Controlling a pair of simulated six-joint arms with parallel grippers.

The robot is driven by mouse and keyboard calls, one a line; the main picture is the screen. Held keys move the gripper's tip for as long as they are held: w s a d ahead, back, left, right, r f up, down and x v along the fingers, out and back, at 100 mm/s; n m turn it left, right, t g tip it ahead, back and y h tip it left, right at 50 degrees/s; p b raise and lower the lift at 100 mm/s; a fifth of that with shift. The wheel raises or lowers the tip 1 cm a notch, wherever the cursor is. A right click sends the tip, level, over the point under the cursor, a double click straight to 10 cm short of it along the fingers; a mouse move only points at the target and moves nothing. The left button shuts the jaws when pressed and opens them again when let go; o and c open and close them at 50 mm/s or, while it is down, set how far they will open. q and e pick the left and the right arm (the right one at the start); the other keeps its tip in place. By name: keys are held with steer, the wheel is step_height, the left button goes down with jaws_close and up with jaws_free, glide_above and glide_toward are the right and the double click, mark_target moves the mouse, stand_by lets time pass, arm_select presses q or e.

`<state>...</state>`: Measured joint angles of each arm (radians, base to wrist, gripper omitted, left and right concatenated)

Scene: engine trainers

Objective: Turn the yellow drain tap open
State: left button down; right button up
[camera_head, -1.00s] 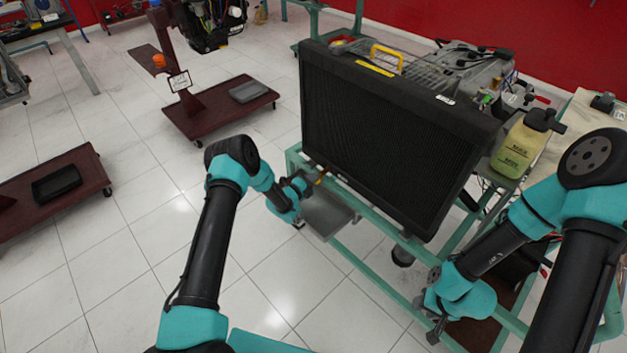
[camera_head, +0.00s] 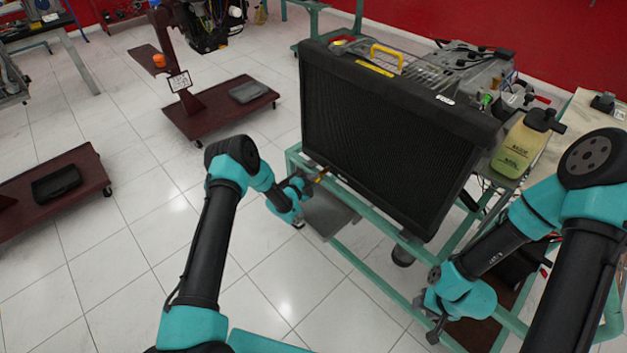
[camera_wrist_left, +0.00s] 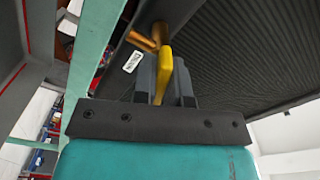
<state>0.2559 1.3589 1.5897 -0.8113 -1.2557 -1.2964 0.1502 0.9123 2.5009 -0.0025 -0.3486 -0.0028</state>
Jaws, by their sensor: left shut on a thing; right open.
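The yellow drain tap (camera_wrist_left: 166,66) sticks out from a brass fitting (camera_wrist_left: 143,41) at the bottom of the radiator (camera_wrist_left: 240,50). My left gripper (camera_wrist_left: 165,86) is shut on the tap's yellow handle, one dark finger on each side. It also shows small in the head view (camera_head: 309,184). My right gripper (camera_head: 436,332) is open and empty, low at the right by the stand, well apart from the tap; its fingers are partly hard to see.
The green stand frame (camera_head: 366,279) runs below the radiator, close to my left gripper, with a grey tray (camera_head: 327,216) beneath. A small white label (camera_wrist_left: 132,62) sits beside the tap. A yellowish coolant bottle (camera_head: 517,150) stands at the right.

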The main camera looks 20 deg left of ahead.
arm_select(q)
steer(key=n, duration=0.6)
steer(key=shift+n, duration=0.3)
steer(key=n, duration=0.6)
steer(key=shift+n, duration=0.3)
steer(key=c, duration=1.2)
jaws_free()
steer(key=v, duration=1.7)
steer(key=shift+s+a, duration=0.2)
